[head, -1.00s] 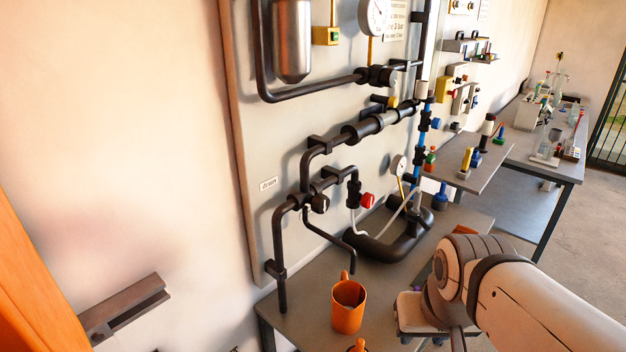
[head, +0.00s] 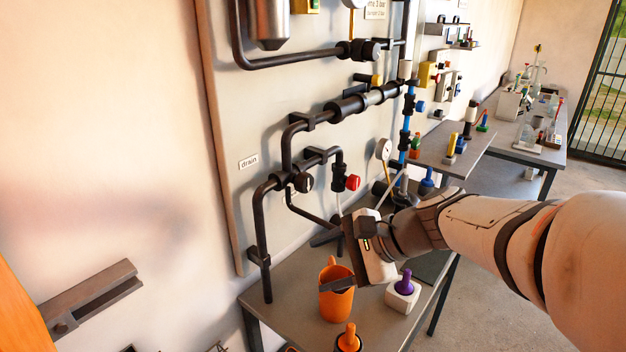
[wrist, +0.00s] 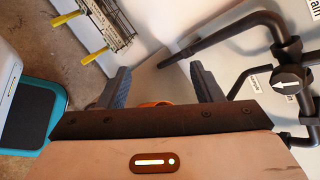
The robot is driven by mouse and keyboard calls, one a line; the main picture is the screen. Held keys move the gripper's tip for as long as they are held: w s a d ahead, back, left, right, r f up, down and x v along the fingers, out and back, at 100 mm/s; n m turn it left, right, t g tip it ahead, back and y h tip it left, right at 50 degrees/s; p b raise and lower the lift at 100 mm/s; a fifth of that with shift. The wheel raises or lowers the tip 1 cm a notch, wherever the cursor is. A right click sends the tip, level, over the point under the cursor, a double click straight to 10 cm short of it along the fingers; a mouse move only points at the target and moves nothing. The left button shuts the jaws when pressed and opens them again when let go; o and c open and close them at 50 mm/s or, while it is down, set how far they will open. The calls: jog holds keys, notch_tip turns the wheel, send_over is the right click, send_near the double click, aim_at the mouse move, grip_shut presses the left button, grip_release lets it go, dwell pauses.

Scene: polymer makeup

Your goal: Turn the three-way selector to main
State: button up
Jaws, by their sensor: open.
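The three-way selector (head: 304,182) is a round black knob at a junction of black pipes on the panel. In the wrist view the selector (wrist: 291,82) is at the right, and its white arrow points left in that picture. A "drain" label (head: 248,162) sits on the panel left of it in the head view. A small label (wrist: 255,84) beside the knob is too small to read. My gripper (head: 332,262) is open, below and right of the selector, apart from it. In the wrist view its two fingers (wrist: 162,84) are spread.
An orange jug (head: 336,300) stands on the bench close below my gripper. A purple-topped white block (head: 403,290) stands to its right. A red knob (head: 353,182) is on the pipe right of the selector. A grey bracket (head: 90,305) is on the wall at left.

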jog(key=w+r+m+t+y+b, duration=0.2)
jog(key=w+m+y, duration=0.1)
jog(key=w+m, duration=0.3)
jog(key=m+t+y+b, duration=0.1)
jog(key=m+t+y, duration=0.1)
jog(key=m+t, duration=0.2)
send_near(309, 184)
jog(key=x, duration=0.2)
jog(key=shift+a+f, duration=0.2)
jog(key=shift+a, duration=0.25)
jog(key=shift+t, duration=0.3)
jog(key=x, duration=0.7)
jog(key=shift+w+a+r+p, duration=0.2)
jog(key=shift+w+a+p, duration=0.05)
jog(key=shift+a+p, duration=0.05)
